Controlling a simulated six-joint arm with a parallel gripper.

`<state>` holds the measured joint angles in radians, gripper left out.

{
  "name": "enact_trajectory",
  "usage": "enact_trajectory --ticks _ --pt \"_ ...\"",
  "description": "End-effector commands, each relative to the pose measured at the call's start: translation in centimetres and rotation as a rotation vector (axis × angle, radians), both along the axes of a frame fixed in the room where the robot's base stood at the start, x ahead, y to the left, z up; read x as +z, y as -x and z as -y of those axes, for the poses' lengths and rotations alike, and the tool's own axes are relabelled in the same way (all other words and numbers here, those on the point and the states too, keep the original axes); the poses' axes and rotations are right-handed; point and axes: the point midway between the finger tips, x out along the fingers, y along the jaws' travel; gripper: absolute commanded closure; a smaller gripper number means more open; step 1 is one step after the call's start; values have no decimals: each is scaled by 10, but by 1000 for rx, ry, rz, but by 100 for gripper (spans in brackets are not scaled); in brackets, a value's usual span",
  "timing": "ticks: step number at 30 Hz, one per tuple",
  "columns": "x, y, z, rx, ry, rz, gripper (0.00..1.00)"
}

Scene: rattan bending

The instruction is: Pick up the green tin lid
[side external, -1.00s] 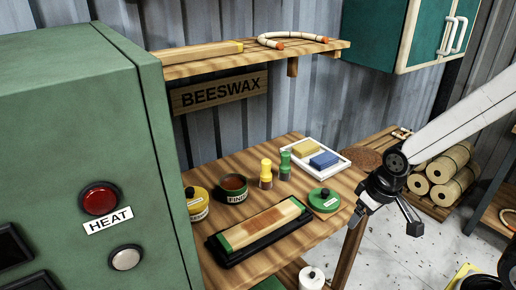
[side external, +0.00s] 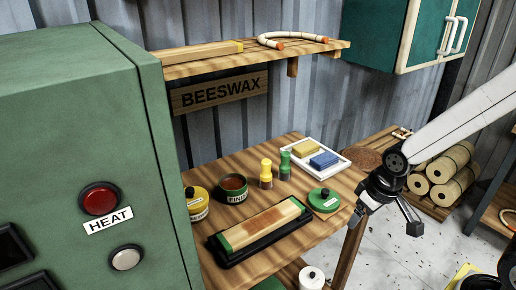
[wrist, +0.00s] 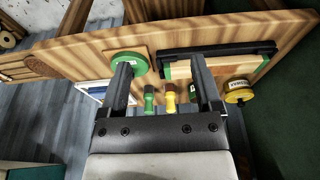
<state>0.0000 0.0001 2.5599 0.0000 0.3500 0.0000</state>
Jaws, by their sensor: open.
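The green tin lid (side external: 323,195) is round with a dark knob and a pale label. It lies on a small wooden square at the right front of the wooden table (side external: 280,262). In the wrist view the lid (wrist: 126,62) shows behind the left finger, which hides part of it. My gripper (side external: 384,222) is open and empty, to the right of the lid and off the table edge. In the wrist view my gripper (wrist: 162,82) has its two fingers spread wide apart. The open green FINISH tin (side external: 234,188) stands on the table to the left.
A black tray with a green-ended wooden block (side external: 262,225) lies left of the lid. Yellow (side external: 265,175) and green (side external: 285,167) bottles and a white tray (side external: 340,169) with sponge-like blocks stand behind. A yellow tin (side external: 195,204) is far left. A shelf (side external: 190,66) overhangs the back.

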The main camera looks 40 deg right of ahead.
Motion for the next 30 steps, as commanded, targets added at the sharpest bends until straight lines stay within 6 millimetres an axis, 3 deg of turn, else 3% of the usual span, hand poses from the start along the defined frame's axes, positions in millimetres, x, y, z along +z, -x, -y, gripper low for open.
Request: enact_trajectory --ticks 20,26,30 --pt "0 -3 1 -19 -6 -4 22" --pt "0 -22 9 -146 -40 -38 22" --pt "-1 -46 19 -315 -88 -84 22"
